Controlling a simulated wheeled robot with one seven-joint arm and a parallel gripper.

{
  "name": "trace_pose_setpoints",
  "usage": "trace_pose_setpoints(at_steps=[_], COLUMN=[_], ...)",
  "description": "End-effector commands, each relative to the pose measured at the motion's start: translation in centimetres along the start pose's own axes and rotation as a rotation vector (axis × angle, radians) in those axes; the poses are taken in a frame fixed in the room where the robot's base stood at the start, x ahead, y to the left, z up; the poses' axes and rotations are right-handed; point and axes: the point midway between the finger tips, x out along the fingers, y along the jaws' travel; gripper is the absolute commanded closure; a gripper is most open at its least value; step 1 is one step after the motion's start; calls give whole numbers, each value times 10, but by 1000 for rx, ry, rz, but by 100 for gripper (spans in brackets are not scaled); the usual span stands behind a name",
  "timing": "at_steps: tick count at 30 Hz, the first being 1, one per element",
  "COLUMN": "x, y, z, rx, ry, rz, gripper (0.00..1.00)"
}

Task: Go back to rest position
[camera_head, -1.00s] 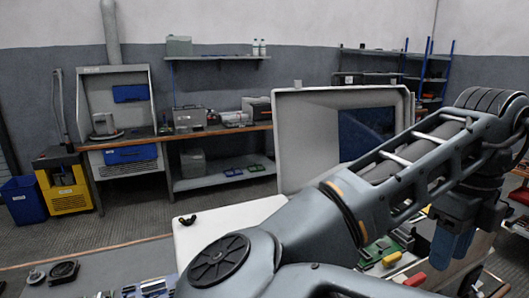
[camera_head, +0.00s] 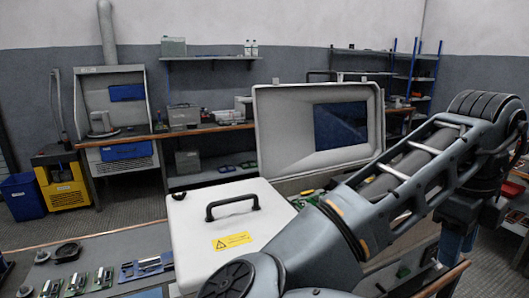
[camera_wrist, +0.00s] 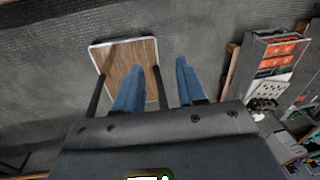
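My arm reaches to the right across the head view. My gripper (camera_wrist: 158,82) shows in the wrist view as two blue fingers, spread well apart with nothing between them. In the head view the blue fingers (camera_head: 451,246) hang down near the right edge, partly hidden by the arm. The gripper hangs over the floor beside the bench, clear of any object. The white case cover (camera_head: 234,215) with a black handle (camera_head: 232,203) and a yellow warning label lies at the middle of the bench. My arm hides its lower right part.
A raised lid (camera_head: 275,130) with a dark panel stands behind the cover. Small parts (camera_head: 77,283) lie on the bench at left. In the wrist view, a wooden-topped stool or board (camera_wrist: 127,57) is below the fingers and a drawer unit (camera_wrist: 272,57) is at right.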

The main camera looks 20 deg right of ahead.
Motion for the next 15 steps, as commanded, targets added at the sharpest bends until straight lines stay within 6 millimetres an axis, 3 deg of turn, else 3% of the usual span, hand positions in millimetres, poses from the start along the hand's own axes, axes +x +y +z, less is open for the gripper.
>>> trace_pose_setpoints(at_steps=[8, 15], x=[5, 0], y=[-40, -91], z=[-14, -28], rx=[-94, -271], ry=[51, 150], rz=[-205, -502], gripper=[60, 60])
